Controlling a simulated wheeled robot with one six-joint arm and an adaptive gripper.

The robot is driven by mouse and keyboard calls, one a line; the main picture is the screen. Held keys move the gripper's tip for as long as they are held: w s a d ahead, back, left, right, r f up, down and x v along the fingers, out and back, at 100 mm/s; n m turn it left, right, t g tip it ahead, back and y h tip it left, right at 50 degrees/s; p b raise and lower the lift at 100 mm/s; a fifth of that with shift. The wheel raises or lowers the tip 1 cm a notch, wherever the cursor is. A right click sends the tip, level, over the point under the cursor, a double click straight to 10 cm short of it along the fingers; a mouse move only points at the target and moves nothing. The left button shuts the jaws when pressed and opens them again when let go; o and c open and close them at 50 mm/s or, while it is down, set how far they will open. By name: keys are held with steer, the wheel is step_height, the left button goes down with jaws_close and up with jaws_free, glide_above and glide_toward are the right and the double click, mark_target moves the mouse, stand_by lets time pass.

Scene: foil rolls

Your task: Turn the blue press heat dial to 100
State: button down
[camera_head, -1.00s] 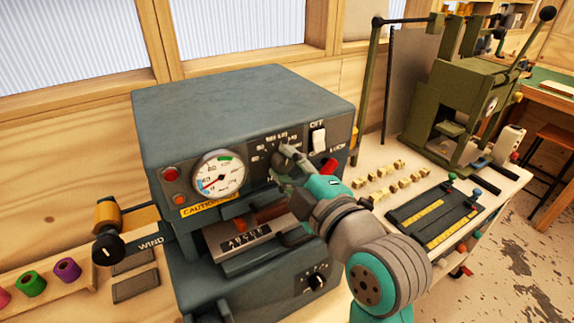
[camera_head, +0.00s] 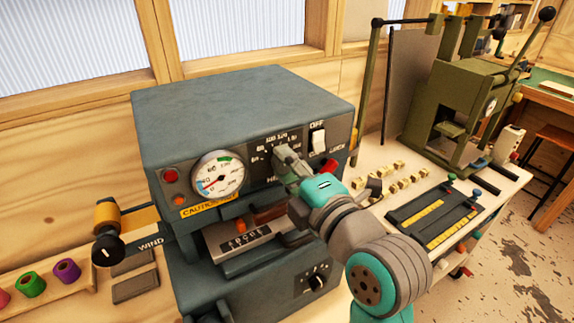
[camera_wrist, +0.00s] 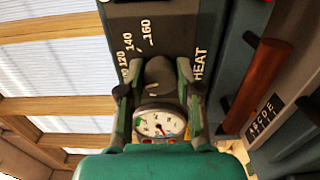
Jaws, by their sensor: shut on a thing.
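The blue-grey press (camera_head: 235,100) stands on the bench against the window wall. Its heat dial (camera_wrist: 160,72) is a dark knob on the front panel, beside a printed scale with 120, 140 and 160 readable in the wrist view. My gripper (camera_head: 288,158) is at the panel; in the wrist view its two green-sided fingers (camera_wrist: 157,88) are shut around the knob, one on each side. In the head view my fingers cover most of the knob, and I cannot read where its pointer stands.
A type holder (camera_head: 245,236) is below. A green press (camera_head: 460,105) and black tray (camera_head: 432,212) stand further right.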

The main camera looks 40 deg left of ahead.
steer(key=c, duration=0.8)
jaws_free()
steer(key=shift+o, duration=0.2)
steer(key=v, duration=1.2)
steer(key=shift+f, duration=0.1)
